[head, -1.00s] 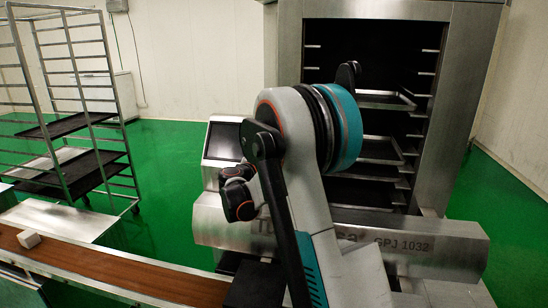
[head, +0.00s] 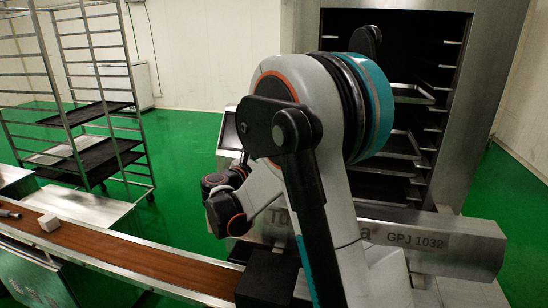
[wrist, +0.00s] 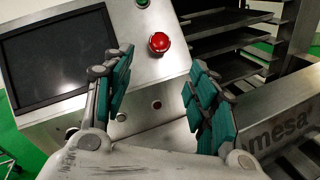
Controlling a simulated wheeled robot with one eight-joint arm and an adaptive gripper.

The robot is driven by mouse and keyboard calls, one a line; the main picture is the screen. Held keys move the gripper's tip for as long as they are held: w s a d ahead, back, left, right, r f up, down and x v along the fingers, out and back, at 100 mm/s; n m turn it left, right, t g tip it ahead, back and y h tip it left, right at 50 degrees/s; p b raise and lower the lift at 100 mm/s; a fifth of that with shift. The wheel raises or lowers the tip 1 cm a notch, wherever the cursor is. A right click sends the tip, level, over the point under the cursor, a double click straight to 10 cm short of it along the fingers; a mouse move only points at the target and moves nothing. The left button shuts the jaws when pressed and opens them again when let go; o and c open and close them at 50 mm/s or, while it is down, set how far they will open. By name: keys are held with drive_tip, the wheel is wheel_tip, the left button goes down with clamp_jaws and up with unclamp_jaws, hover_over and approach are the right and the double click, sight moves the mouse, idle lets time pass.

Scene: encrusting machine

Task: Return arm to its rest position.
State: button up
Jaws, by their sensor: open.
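My arm rises in the middle of the head view, grey with a teal band, folded in front of the steel machine (head: 420,240) marked GPJ 1032. My gripper (wrist: 160,85) shows in the wrist view with its two teal-padded fingers apart and nothing between them. Beyond the fingers is the machine's control panel, with a dark screen (wrist: 58,58), a red emergency button (wrist: 158,43) and a green button (wrist: 143,3). In the head view the gripper itself is hidden behind my arm.
A brown conveyor belt (head: 130,258) runs along the lower left, with a small white block (head: 48,222) on it. A wheeled rack (head: 150,165) with dark trays stands at the left. A tall cabinet (head: 305,30) with trays stands behind. Green floor lies open between them.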

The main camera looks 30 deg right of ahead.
idle(0.5)
drive_tip(key=s+a+f+m+y+b, duration=0.1)
drive_tip(key=s+a+f+m+y, duration=0.2)
drive_tip(key=s+a+m+y, duration=0.2)
drive_tip(key=s+a+f+m+y+b, duration=0.1)
drive_tip(key=s+a+f+m+y, duration=0.2)
drive_tip(key=s+a, duration=0.8)
drive_tip(key=s+a+f+m+y+b, duration=0.1)
drive_tip(key=s+a+f+m+y, duration=0.2)
drive_tip(key=s+a+m+y, duration=0.4)
drive_tip(key=s+m, duration=0.3)
drive_tip(key=s, duration=0.6)
drive_tip(key=shift+a+y, duration=0.4)
drive_tip(key=shift+s, duration=0.1)
drive_tip(key=shift+c, duration=0.6)
